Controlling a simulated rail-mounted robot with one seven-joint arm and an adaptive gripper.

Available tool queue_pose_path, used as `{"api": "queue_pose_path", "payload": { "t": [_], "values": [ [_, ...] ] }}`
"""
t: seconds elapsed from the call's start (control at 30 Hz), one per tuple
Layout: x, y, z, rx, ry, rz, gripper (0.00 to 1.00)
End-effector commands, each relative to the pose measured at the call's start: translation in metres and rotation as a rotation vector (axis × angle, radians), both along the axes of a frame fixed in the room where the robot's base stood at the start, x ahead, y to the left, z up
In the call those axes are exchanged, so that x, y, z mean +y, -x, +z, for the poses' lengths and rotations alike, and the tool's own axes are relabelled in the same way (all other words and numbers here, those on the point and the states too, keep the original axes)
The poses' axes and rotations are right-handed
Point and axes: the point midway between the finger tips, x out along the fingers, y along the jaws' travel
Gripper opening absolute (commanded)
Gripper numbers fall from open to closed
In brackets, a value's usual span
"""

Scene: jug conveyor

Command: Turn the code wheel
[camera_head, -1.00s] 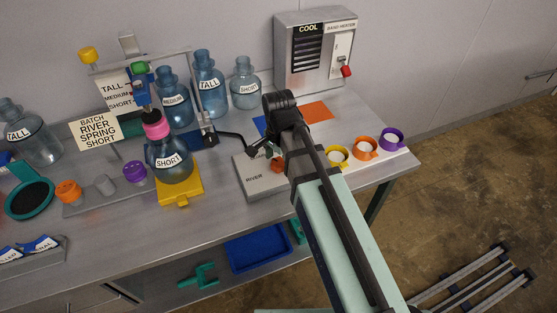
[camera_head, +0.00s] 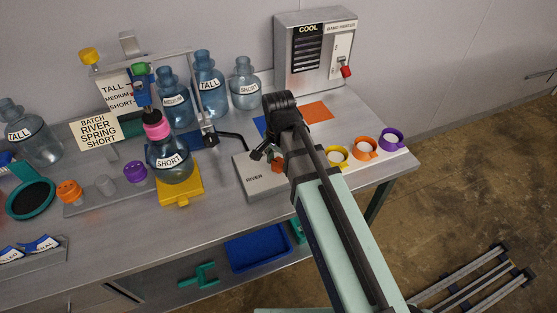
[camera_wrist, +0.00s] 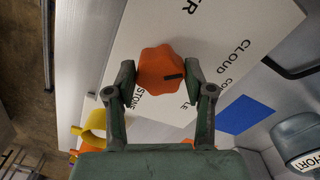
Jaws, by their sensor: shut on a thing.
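The code wheel is an orange lobed knob (camera_wrist: 160,68) with a dark pointer mark, on a pale panel (camera_wrist: 245,25) lettered with words including CLOUD and STONE. In the wrist view my gripper (camera_wrist: 160,78) has its two fingers on opposite sides of the knob, shut on it. In the head view the panel (camera_head: 262,184) shows the word RIVER at its near left, and the knob (camera_head: 277,166) is mostly hidden by my arm. A sign (camera_head: 100,132) reads BATCH RIVER SPRING SHORT. The pointer mark points toward the right finger in the wrist view.
A jug labelled SHORT (camera_head: 170,160) stands on a yellow base (camera_head: 180,190) left of the panel. Several jugs stand behind. A grey COOL box (camera_head: 305,50) stands at the back right. Yellow, orange and purple rings (camera_head: 391,139) lie right of my arm.

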Motion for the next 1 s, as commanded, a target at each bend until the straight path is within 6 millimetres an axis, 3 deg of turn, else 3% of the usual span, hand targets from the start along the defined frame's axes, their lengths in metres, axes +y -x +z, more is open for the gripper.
{"api": "queue_pose_path", "payload": {
  "t": [0.6, 1.0],
  "values": [
    [-0.0007, 0.0011, 0.0000, 0.003, 0.001, 0.565, 0.18],
    [-0.0007, 0.0009, -0.0006, 0.002, 0.001, 0.809, 0.18]
  ]
}}
